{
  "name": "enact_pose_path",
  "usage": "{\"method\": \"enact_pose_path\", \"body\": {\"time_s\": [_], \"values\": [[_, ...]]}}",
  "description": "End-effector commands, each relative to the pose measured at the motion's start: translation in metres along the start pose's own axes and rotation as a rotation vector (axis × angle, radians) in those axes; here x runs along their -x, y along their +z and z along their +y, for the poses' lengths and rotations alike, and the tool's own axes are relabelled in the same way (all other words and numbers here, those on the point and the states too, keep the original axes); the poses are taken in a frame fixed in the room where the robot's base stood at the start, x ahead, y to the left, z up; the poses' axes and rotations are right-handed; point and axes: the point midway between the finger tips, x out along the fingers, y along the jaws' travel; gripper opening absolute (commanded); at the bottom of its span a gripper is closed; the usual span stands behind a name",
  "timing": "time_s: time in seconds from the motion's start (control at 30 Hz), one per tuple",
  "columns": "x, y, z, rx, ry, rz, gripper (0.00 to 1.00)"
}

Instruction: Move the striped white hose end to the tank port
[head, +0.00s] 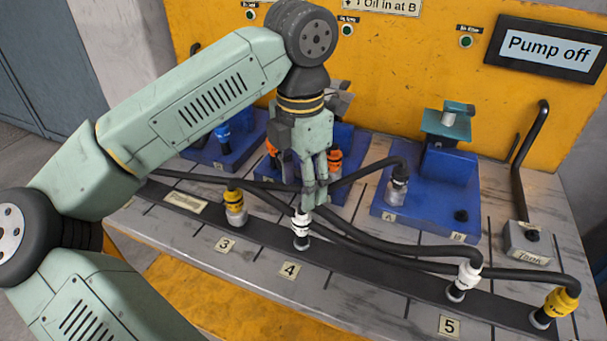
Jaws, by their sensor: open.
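A white hose end (300,229) with what look like dark bands stands upright in the dark rail by label 4. A second white hose end (467,277) with a dark mark stands by label 5; the picture is too small to compare their stripes surely. My gripper (315,197) is open, pointing down just above and behind the white end by label 4; I cannot tell whether it touches. The tank port (532,236) is a dark opening on a grey box labelled Tank at the right.
Yellow hose ends stand by label 3 (235,207) and at the far right (557,305). Black hoses cross the bench. A blue block (425,205) carries a hose end at A (397,187) and a bare port at B (460,215). The screen (548,48) reads "Pump off".

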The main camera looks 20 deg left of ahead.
Motion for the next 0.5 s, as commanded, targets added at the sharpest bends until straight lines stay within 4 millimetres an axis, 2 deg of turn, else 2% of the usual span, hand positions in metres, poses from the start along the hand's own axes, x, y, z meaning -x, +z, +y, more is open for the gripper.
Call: {"method": "enact_pose_path", "body": {"time_s": [0.03,0.5], "values": [[-0.009,0.0,0.0,0.0,-0.001,0.0,0.5],[-0.065,0.001,0.0,-0.001,0.0,-0.003,0.5]]}}
